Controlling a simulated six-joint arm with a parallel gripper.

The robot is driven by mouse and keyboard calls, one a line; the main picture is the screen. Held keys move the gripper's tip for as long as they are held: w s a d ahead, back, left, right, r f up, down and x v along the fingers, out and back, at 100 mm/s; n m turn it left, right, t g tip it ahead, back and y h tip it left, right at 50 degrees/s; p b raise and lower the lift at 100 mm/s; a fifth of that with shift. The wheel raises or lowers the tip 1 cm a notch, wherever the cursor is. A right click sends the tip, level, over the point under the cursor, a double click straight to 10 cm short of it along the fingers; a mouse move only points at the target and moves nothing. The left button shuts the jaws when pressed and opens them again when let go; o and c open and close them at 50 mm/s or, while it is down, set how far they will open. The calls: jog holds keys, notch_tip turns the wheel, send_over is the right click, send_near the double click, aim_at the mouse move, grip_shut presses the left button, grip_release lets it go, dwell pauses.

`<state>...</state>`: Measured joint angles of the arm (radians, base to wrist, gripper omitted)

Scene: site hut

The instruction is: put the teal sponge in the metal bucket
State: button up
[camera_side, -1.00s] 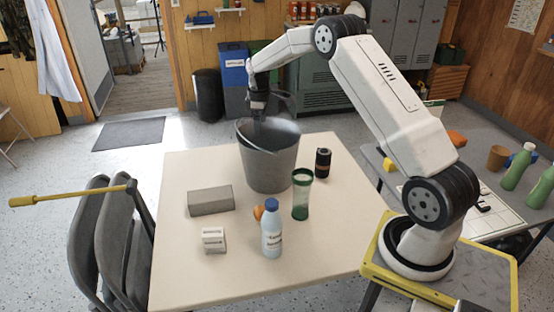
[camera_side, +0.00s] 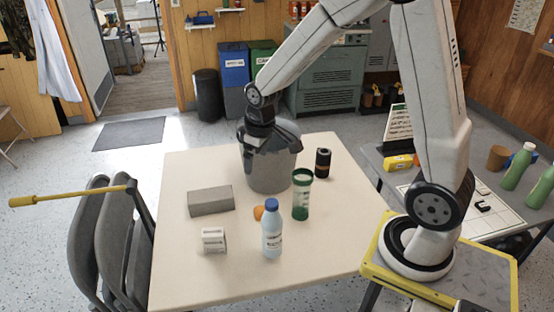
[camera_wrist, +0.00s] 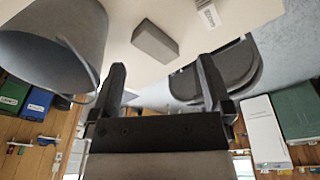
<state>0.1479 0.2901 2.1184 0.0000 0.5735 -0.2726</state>
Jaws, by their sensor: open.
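The grey metal bucket (camera_side: 272,172) stands upright at the back of the cream table. It also shows at the upper left of the wrist view (camera_wrist: 62,52). My gripper (camera_side: 249,160) is at the bucket's left side in the side view and overlaps its rim; I cannot tell whether it touches. In the wrist view my gripper (camera_wrist: 162,85) has its two fingers wide apart with nothing between them. I see no teal sponge in either view. The bottom of the bucket is hidden.
On the table (camera_side: 190,270) are a grey block (camera_side: 210,201), a white carton (camera_side: 214,240), a blue-capped bottle (camera_side: 272,235), an orange item (camera_side: 259,212), a green-based cup (camera_side: 301,198) and a black can (camera_side: 323,162). Chairs (camera_side: 90,235) stand left. The table's front is clear.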

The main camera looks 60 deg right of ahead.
jog(key=s+a+f+m, duration=0.1)
jog(key=s+a, duration=0.4)
jog(key=s, duration=0.6)
jog(key=shift+a+t, duration=0.4)
